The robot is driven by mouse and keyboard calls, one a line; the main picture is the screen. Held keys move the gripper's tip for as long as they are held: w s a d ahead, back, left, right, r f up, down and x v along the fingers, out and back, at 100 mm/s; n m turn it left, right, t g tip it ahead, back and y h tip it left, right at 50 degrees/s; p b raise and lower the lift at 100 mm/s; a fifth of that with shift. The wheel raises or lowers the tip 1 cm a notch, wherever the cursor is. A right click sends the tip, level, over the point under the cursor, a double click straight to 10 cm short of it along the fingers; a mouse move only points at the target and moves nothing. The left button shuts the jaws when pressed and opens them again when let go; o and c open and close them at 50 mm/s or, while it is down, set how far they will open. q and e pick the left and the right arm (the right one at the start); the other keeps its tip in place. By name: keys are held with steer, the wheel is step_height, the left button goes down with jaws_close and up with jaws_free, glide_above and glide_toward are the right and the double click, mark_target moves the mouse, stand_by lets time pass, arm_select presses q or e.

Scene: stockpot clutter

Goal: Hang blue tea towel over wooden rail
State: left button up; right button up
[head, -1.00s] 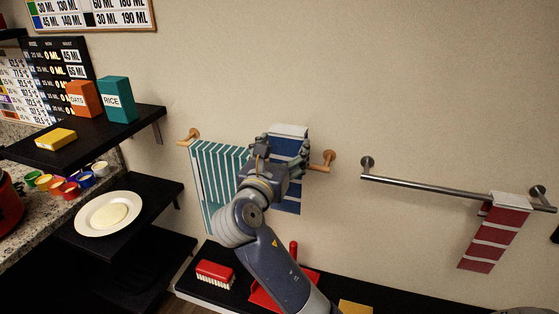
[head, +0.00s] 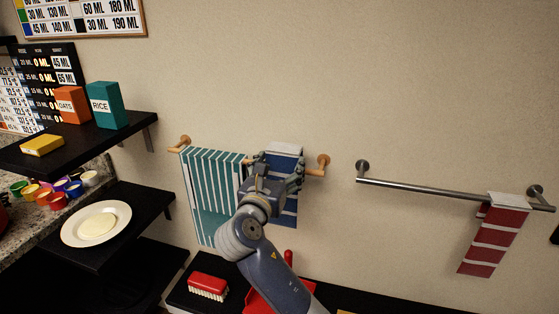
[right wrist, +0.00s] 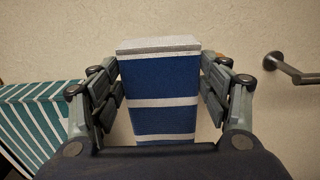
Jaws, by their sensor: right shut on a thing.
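The blue tea towel (head: 287,151), with white stripes and a pale top fold, hangs upright at the right part of the wooden rail (head: 316,172). My right gripper (head: 279,172) is in front of the rail, shut on the towel. In the right wrist view the towel (right wrist: 165,82) stands between the fingers (right wrist: 163,92), its top fold beyond them. The gripper hides the rail behind the towel, so I cannot tell whether the fold rests on it. My left gripper is not in view.
A teal striped towel (head: 207,190) hangs on the wooden rail just left of the blue one. A metal rail (head: 420,188) with a red striped towel (head: 495,235) is to the right. Below are a shelf with a red brush (head: 208,284) and a red dustpan (head: 262,297).

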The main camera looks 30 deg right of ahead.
mark_target(281, 179)
steer(key=shift+f+b, duration=0.45)
steer(key=shift+f, duration=1.7)
